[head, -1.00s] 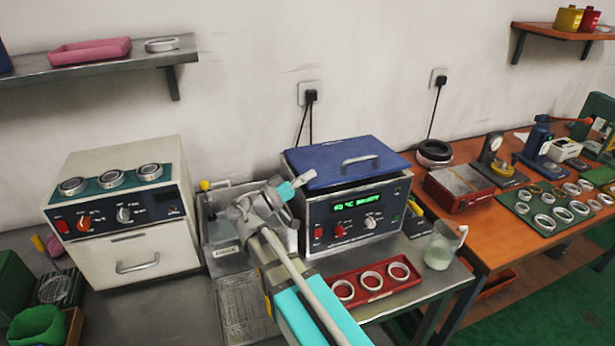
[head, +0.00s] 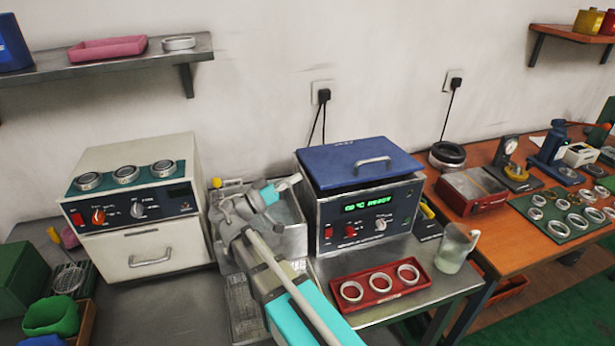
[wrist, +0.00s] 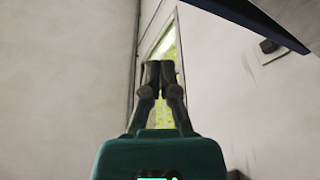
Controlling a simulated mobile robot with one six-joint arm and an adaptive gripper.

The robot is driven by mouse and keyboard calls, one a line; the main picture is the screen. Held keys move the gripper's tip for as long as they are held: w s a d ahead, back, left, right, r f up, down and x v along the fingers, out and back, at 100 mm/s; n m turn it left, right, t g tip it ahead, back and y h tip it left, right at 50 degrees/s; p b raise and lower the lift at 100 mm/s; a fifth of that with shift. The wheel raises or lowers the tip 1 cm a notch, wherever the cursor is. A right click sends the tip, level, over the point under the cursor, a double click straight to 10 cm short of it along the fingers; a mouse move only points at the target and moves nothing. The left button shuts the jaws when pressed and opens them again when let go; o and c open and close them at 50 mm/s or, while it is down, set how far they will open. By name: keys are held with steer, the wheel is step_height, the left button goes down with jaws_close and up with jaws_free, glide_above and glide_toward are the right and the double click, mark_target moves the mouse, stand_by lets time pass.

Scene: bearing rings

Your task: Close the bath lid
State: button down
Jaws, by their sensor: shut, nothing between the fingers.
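The bath (head: 338,237) is a metal box with a green lit display, knobs and red switches, standing on the steel bench. Its blue lid (head: 335,165) with a grey handle (head: 372,161) lies over the top. A dark gap shows under the lid's edge, so I cannot tell whether it is fully seated. My gripper (head: 294,181) is beside the lid's left edge in the head view, shut and empty; contact with the lid cannot be made out. In the wrist view my gripper (wrist: 160,68) shows its fingertips together, with wall and a window behind them.
A red tray (head: 337,303) with three rings lies in front of the bath, and a glass beaker (head: 455,248) stands to its right. A steel basin (head: 287,238) is left of the bath, partly behind my arm. A cream oven (head: 150,255) stands farther left.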

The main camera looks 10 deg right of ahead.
steer(key=shift+b+v, duration=0.3)
steer(key=shift+v, duration=1.1)
steer(key=shift+w, duration=0.1)
